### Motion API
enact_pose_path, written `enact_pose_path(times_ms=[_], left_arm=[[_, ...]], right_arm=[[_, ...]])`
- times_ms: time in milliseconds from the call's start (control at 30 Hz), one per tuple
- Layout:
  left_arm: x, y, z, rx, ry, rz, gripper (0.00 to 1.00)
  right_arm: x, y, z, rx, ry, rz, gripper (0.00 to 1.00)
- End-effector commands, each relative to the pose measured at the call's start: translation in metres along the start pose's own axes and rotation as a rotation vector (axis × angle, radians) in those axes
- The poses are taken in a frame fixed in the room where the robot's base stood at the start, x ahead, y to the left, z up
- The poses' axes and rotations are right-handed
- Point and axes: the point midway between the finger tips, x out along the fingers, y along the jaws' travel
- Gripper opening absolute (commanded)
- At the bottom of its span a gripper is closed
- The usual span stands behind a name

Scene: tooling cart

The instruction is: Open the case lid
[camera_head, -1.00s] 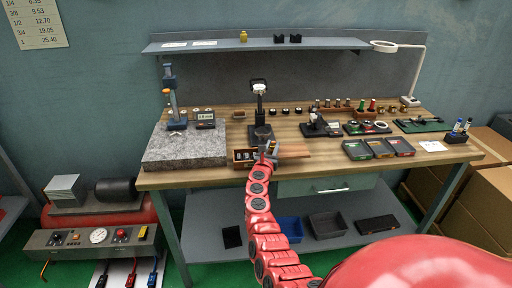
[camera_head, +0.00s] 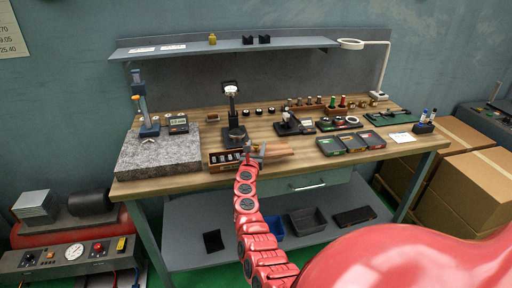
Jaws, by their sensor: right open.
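A small wooden case (camera_head: 224,158) sits at the front edge of the workbench, with a dark inside and several pale blocks showing at its left part. A flat brown wooden panel (camera_head: 279,150) lies just right of it; I cannot tell whether this is its lid. My right gripper (camera_head: 254,151) is open at the case's right end, between the blocks and the panel. It hides that part of the case, and I cannot tell whether it touches. My left gripper is not in view.
A granite plate (camera_head: 158,154) stands to the left on the workbench (camera_head: 190,179). A black stand (camera_head: 234,133) is close behind the case. A shelf (camera_head: 230,47) and a ring lamp (camera_head: 351,44) are above.

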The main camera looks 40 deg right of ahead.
Motion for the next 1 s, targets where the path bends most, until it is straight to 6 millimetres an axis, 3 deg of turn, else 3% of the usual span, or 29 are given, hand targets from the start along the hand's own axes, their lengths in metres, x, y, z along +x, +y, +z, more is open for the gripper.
enact_pose_path(times_ms=[167,367,1000], left_arm=[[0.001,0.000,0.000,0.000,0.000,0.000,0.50],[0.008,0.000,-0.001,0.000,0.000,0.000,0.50],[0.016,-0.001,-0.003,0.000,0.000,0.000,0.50]], right_arm=[[-0.002,0.000,0.000,0.000,0.000,0.000,0.57],[-0.021,0.000,-0.001,0.003,0.003,0.000,0.57],[-0.135,0.001,-0.003,0.004,0.004,0.001,0.57]])
